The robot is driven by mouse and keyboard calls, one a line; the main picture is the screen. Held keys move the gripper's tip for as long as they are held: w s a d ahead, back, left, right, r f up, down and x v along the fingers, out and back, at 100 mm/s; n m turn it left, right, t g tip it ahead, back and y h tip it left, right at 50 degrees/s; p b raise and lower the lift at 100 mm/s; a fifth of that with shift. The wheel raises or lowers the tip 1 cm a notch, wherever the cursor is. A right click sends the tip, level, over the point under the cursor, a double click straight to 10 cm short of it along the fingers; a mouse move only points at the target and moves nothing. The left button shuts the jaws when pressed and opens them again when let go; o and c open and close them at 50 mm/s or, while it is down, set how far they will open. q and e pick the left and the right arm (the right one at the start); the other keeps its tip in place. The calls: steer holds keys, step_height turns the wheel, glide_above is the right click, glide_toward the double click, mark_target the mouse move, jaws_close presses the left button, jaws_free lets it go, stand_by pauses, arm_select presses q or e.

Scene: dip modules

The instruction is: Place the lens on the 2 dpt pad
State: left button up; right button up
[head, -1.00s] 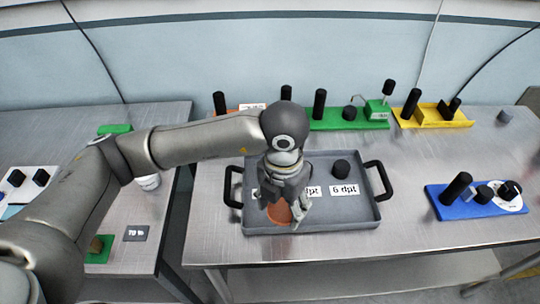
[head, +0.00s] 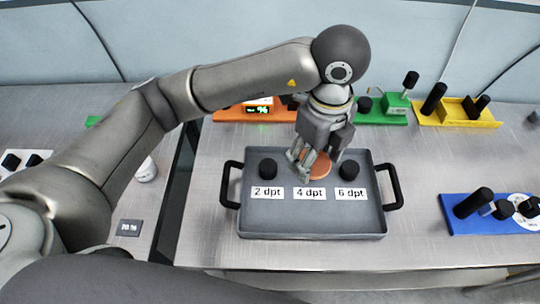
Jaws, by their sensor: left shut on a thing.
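The grey tray (head: 262,222) stands on the metal table with labels reading 2 dpt, 4 dpt and 6 dpt. A black round pad or knob (head: 267,169) stands behind the 2 dpt label (head: 267,193). Another black one (head: 349,170) stands behind the 6 dpt label (head: 351,194). My left gripper (head: 308,168) is over the tray's back middle, behind the 4 dpt label (head: 309,194). It is shut on an orange-brown round disc, which looks like the lens (head: 320,164). The spot behind the 4 dpt label is hidden by gripper and disc. My right gripper is not in view.
At the table's back stand an orange station (head: 230,115) with a lit display, a green one (head: 385,118) and a yellow one (head: 455,117) with black posts. A blue station (head: 475,227) stands at right. The tray has black handles at both sides; its front floor is bare.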

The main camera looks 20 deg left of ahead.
arm_select(q)
steer(key=w+a+f+p, duration=0.2)
steer(key=w+a+f, duration=0.1)
steer(key=a, duration=0.4)
steer(key=p, duration=0.1)
glide_above(268, 166)
steer(key=d, duration=0.1)
steer(key=f, duration=0.4)
steer(key=shift+s+d, duration=0.2)
steer(key=shift+s, duration=0.1)
steer(key=shift+w+a+f, duration=0.25)
steer(key=shift+a+f, duration=0.05)
steer(key=shift+f, duration=0.2)
steer(key=f, duration=0.1)
steer(key=f+p, duration=0.2)
steer(key=shift+w+a+f, duration=0.1)
steer(key=shift+a+f, duration=0.25)
steer(key=shift+f, duration=0.3)
steer(key=o, duration=0.9)
steer(key=shift+c, duration=0.2)
steer(key=shift+r, duration=0.1)
